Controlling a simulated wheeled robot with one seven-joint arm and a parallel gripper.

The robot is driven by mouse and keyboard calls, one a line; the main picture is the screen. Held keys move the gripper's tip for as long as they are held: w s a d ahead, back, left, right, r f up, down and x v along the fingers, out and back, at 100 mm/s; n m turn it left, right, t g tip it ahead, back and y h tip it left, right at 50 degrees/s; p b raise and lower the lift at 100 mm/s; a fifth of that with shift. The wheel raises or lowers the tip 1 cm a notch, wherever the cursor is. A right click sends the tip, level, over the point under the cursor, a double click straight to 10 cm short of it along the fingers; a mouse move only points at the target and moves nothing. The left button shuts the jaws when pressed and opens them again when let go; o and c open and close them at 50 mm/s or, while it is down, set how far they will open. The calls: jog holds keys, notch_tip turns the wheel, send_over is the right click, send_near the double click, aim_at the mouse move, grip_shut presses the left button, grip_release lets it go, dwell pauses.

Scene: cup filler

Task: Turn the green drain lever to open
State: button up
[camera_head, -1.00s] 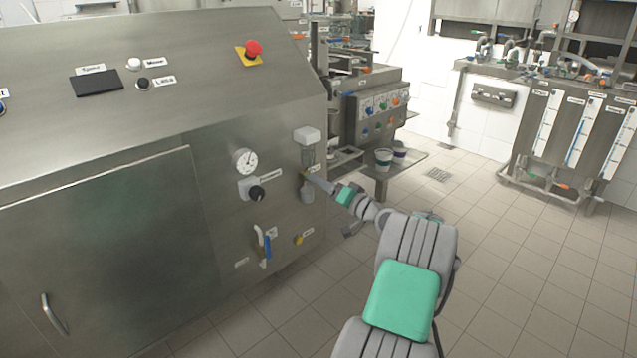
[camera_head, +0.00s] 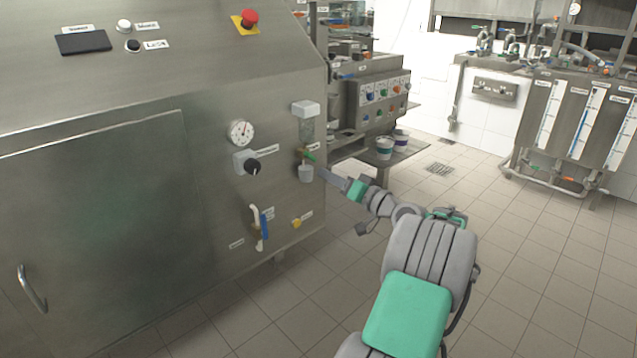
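A small green lever (camera_head: 309,156) shows on the right side of the steel machine's front, just below a clear upright tube (camera_head: 306,130) with a white block on top. A grey cup-like part (camera_head: 306,174) hangs under it. My gripper (camera_head: 318,167) reaches in from the lower right, and its tip is right beside the lever. Whether it touches the lever, and whether its fingers are open, is too small to tell. The lever points down to the right in the picture.
The steel machine (camera_head: 120,215) carries a gauge (camera_head: 240,132), a black knob (camera_head: 252,167), a blue-handled valve (camera_head: 264,224) and a red button (camera_head: 249,18). Cups (camera_head: 384,148) stand on a shelf behind my arm. The tiled floor (camera_head: 530,270) at right is clear.

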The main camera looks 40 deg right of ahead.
aim_at(312, 157)
jog(key=w+r+n+b, duration=0.1)
jog(key=w+n, duration=0.1)
jog(key=n, duration=0.3)
jog(key=w+n+b, duration=0.1)
jog(key=w+n, duration=0.1)
jog(key=n, duration=0.4)
jog(key=w+r+n+b, duration=0.1)
jog(key=w+n, duration=0.2)
jog(key=n, duration=0.2)
jog(key=shift+d+r+b, duration=0.2)
jog(key=shift+r+b, duration=0.1)
jog(key=shift+b, duration=0.05)
jog(key=shift+w+r, duration=0.1)
jog(key=shift+w, duration=0.15)
jog(key=shift+c, duration=0.2)
grip_shut()
